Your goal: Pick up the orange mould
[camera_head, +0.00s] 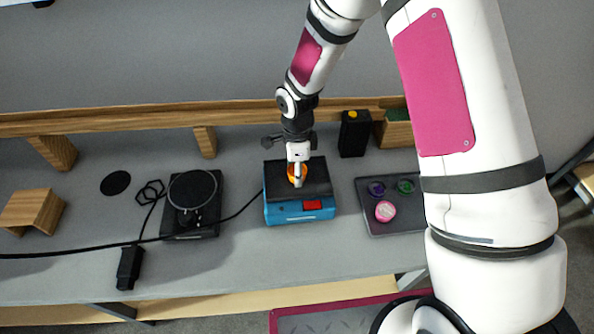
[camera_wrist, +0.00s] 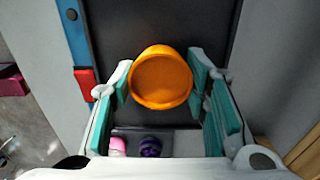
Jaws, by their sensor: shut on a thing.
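The orange mould (camera_wrist: 161,82) is a round cup shape between my gripper's fingers in the wrist view. My gripper (camera_wrist: 161,85) is shut on it, with a teal pad against each side. In the head view the mould (camera_head: 292,180) shows only as orange patches behind my gripper (camera_head: 297,178). They are over the dark top plate of a blue machine (camera_head: 290,212) with a red switch. I cannot tell whether the mould touches the plate.
A grey tray (camera_head: 372,222) with pink, purple and green round items lies to the right. A dark turntable device (camera_head: 193,204) stands left, with a black cable (camera_head: 90,249) along the table. A black box (camera_head: 354,134) stands behind. The table front is fairly clear.

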